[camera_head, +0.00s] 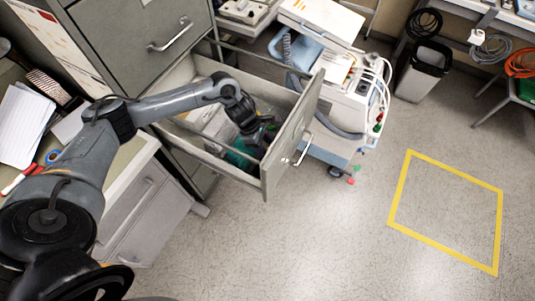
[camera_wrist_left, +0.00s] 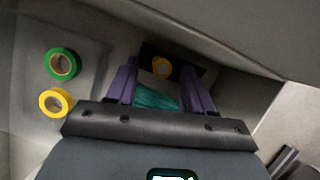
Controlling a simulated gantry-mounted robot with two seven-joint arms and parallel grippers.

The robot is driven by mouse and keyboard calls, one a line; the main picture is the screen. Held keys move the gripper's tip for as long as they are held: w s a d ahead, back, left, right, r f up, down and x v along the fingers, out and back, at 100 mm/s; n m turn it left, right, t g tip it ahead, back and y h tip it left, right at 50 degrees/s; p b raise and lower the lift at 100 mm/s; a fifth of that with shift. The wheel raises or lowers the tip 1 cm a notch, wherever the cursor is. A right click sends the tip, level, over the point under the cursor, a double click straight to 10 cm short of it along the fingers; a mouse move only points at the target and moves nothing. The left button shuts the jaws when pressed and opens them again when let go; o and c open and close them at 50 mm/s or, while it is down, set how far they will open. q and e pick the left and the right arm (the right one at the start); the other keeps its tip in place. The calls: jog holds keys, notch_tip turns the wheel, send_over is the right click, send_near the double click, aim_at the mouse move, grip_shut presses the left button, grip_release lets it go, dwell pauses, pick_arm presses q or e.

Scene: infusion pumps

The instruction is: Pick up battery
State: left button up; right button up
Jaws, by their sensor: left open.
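My left gripper (camera_head: 264,130) reaches down into an open grey metal drawer (camera_head: 283,158). In the left wrist view its two purple fingers (camera_wrist_left: 159,72) stand apart with a gap between them. A teal item (camera_wrist_left: 155,97) shows between the fingers, low in the gap. It appears as a green shape (camera_head: 240,152) in the head view, partly hidden by the gripper. Beyond the fingertips is a dark flat item (camera_wrist_left: 178,60) with a yellow roll (camera_wrist_left: 162,68) at it. I cannot tell for certain which item is the battery. My right gripper is not in view.
A green tape roll (camera_wrist_left: 62,64) and a yellow tape roll (camera_wrist_left: 56,102) lie at the left in the drawer. A white medical cart (camera_head: 345,105) stands close beside the drawer front. A yellow floor square (camera_head: 405,180) lies on clear floor at the right.

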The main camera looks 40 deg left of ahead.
aim_at(269, 153)
pick_arm(q)
jog(key=shift+x, duration=2.5)
jog(key=shift+s, duration=0.1)
grip_shut()
